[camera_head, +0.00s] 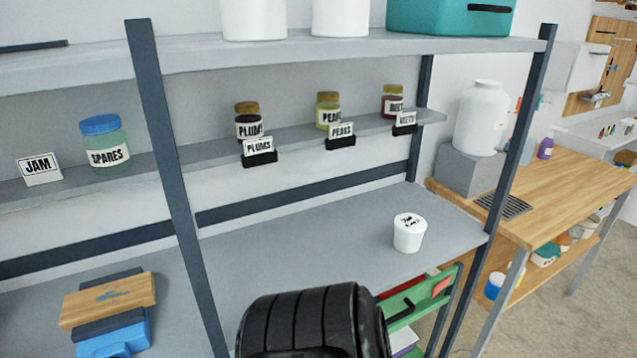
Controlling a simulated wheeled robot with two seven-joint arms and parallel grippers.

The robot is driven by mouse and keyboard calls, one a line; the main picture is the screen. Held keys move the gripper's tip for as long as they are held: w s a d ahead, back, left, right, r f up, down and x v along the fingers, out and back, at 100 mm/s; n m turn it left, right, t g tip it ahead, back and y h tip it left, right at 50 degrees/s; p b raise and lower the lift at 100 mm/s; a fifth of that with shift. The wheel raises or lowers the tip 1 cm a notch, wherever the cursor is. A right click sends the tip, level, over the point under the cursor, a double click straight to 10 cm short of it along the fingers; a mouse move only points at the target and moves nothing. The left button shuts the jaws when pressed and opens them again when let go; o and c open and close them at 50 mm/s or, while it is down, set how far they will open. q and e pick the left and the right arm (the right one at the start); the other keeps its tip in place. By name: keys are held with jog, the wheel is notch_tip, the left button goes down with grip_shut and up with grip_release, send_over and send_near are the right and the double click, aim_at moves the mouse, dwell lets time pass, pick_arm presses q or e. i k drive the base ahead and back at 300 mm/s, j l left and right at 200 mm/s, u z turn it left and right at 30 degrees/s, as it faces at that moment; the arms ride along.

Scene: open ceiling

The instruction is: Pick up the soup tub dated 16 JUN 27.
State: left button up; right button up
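A small white tub (408,236) stands upright on the right part of the grey lower shelf (310,237). Its lid carries dark writing that is too small to read, so I cannot tell the date. No other tub like it shows on this shelf. A black rounded, ribbed part at the bottom middle looks like a link of my own arm, and it hides part of the shelf front. Neither gripper shows in this view.
Dark posts (177,190) divide the rack. A narrow upper shelf holds a plums jar (247,122), other jars and label cards. A wood-topped blue item (112,325) sits at lower left. A wooden bench (550,205) stands right. The shelf left of the tub is clear.

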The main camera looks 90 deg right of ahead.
aim_at(409, 230)
jog(key=z, duration=3.35)
jog(key=l, duration=0.3)
